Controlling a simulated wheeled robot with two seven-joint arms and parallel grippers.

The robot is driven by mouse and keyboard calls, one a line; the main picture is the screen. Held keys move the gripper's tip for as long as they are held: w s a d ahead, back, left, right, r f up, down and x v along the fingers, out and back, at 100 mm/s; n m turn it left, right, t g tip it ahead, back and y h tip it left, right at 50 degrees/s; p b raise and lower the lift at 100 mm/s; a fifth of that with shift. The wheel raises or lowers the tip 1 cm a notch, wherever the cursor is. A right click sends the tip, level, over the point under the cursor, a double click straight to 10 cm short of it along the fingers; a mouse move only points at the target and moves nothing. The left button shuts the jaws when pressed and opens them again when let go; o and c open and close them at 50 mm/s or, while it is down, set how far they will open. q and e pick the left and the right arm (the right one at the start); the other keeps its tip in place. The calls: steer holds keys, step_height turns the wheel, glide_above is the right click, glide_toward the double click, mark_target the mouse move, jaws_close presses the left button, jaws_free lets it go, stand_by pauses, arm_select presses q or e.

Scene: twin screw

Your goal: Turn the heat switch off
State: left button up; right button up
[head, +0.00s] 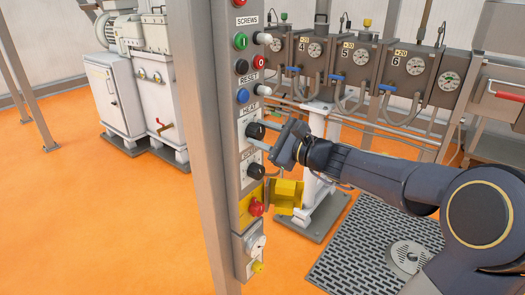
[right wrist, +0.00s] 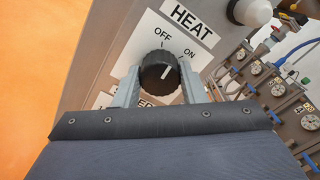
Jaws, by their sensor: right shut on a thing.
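The heat switch is a round black knob (head: 255,131) on the grey control column; in the right wrist view the knob (right wrist: 158,72) sits under a HEAT label (right wrist: 190,22), with OFF above it and ON to its upper right. A white mark on its face slants up and right, toward the ON side. My right gripper (head: 263,136) reaches in from the right and is shut on the knob, one finger on each side. The fingers hide the knob's sides and part of the label below. My left gripper is not in view.
Below on the column (head: 210,150) are a second black knob (head: 256,171) and a red button (head: 256,207) on yellow. Above are blue (head: 242,96), green (head: 240,41) and other buttons. Gauge boxes (head: 410,70) stand behind, right.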

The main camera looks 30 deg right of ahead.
steer(key=n+b, duration=0.2)
steer(key=b, duration=0.1)
steer(key=shift+f+n, duration=0.3)
steer(key=shift+r+n+b, duration=0.25)
steer(key=shift+n+b, duration=0.95)
steer(key=shift+b, duration=0.35)
steer(key=o, duration=1)
steer(key=v, duration=0.8)
